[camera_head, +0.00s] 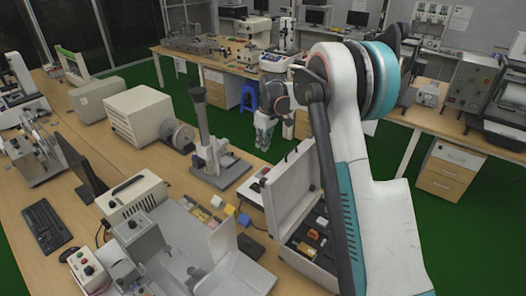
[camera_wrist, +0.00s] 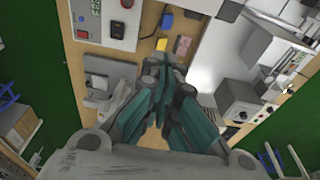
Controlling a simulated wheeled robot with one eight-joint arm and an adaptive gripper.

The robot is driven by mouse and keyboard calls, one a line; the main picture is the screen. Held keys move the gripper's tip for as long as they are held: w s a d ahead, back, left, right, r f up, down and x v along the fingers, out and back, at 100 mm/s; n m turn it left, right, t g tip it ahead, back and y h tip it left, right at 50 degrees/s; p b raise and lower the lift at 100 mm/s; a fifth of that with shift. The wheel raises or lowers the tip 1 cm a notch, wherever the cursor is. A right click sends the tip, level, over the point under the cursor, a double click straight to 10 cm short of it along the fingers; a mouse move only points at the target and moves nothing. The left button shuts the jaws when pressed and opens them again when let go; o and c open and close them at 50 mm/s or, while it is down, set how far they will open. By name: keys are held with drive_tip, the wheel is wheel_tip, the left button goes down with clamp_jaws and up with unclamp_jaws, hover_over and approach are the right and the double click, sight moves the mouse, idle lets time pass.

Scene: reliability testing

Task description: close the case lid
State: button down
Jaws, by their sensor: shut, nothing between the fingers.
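The case has a pale grey lid (camera_head: 291,190) that stands open, raised nearly upright along the left side of the case body (camera_head: 322,262). Small dark, orange and white items lie inside the body. My arm covers the right part of the case in the head view. My gripper (camera_head: 264,142) hangs above and beyond the lid, apart from it, fingers downward. In the wrist view, my gripper (camera_wrist: 163,122) shows its teal fingers drawn together with nothing held. I cannot make out the case with certainty in the wrist view.
A stand with a column (camera_head: 205,150) is left of the case. Small coloured blocks (camera_head: 229,210) lie on the table between the case and a grey machine (camera_head: 180,240). A blue stool (camera_head: 249,97) stands on the green floor behind.

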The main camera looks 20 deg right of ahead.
wheel_tip(320, 180, down, 9)
drive_tip(key=s+d+p, duration=0.1)
drive_tip(key=s+p, duration=0.1)
drive_tip(key=p, duration=0.1)
drive_tip(key=shift+d+r, duration=0.2)
drive_tip(key=shift+s+d, duration=0.1)
idle(0.4)
